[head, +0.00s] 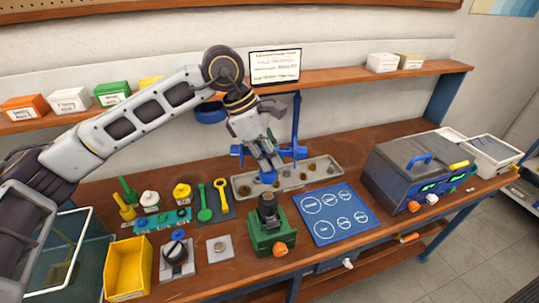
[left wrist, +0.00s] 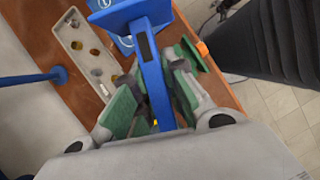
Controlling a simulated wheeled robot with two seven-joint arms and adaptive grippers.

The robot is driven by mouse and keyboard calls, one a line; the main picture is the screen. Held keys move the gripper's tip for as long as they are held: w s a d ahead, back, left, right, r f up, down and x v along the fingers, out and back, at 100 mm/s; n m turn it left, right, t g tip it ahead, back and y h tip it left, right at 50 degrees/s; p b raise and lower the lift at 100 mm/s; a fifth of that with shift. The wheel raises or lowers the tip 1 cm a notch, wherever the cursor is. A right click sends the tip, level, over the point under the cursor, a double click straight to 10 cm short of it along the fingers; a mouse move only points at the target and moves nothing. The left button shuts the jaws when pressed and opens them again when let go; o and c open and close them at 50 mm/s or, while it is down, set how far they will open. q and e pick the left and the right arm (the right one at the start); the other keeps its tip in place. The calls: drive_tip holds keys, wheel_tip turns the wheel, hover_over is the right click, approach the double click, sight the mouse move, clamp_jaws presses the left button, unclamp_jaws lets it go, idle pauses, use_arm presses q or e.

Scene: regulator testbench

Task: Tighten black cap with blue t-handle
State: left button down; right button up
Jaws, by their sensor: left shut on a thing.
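My left gripper (head: 266,163) is shut on the blue T-handle (head: 290,152) above the middle of the bench. The T-handle's crossbar lies about level, and its blue lower end (head: 268,177) shows below the fingers. In the left wrist view, the blue handle (left wrist: 150,60) runs between the green-padded fingers of the gripper (left wrist: 154,88). The black cap (head: 267,202) sits on top of the green regulator body (head: 272,238), with an orange knob at its front. In the head view, the blue lower end appears above the cap, with a gap between them. My right gripper is not in view.
A grey tray (head: 325,178) of small parts lies behind the regulator. A blue marked mat (head: 351,228) lies to its right, then a testing box (head: 392,194). A yellow bin (head: 122,285) and several coloured tools stand left. A blue post (head: 297,115) rises behind the gripper.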

use_arm(q)
drive_tip(key=shift+s+m+g, duration=0.1)
drive_tip(key=shift+m+g, duration=0.2)
drive_tip(key=shift+m, duration=0.5)
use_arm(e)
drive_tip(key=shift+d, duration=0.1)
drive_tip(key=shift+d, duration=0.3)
use_arm(q)
drive_tip(key=shift+f, duration=0.1)
